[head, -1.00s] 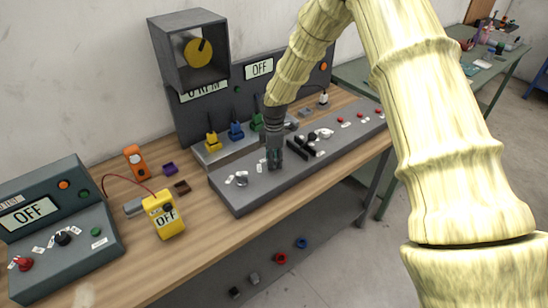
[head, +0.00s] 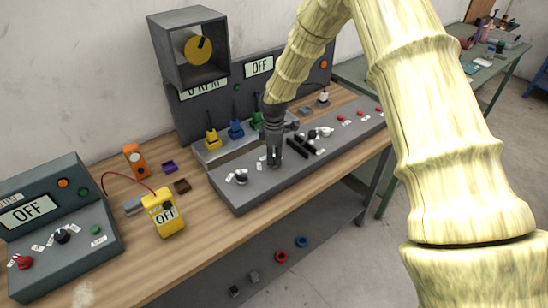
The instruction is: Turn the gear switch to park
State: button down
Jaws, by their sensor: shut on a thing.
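The grey sloped control panel (head: 232,200) lies along the front of the wooden workbench. It carries a knob at its left end (head: 241,176), a black slotted lever plate (head: 298,149) and a pale knob further right (head: 312,134). My gripper (head: 274,163) points down onto the panel, between the left knob and the black plate. It is shut on a small part there, which its fingers hide; I cannot tell its shape or setting. Small white labels lie beside the fingers, too small to read.
A dark tester reading OFF (head: 110,240) stands at the left. A yellow meter (head: 163,214), an orange device (head: 135,160) and small blocks lie left of the panel. Yellow (head: 212,139), blue and green connectors stand behind it, below a tall box with a yellow disc (head: 199,49).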

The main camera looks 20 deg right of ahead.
aim_at(274, 159)
jog(key=m+b, duration=0.1)
jog(key=m, duration=0.4)
jog(key=m+b, duration=0.1)
jog(key=m, duration=0.4)
jog(key=shift+s+a+r, duration=0.1)
jog(key=shift+a, duration=0.05)
jog(key=shift+m, duration=0.3)
jog(key=c, duration=1.4)
grip_release()
jog(key=shift+c, duration=0.2)
notch_tip(274, 159, up, 12)
jog(key=shift+s, duration=0.1)
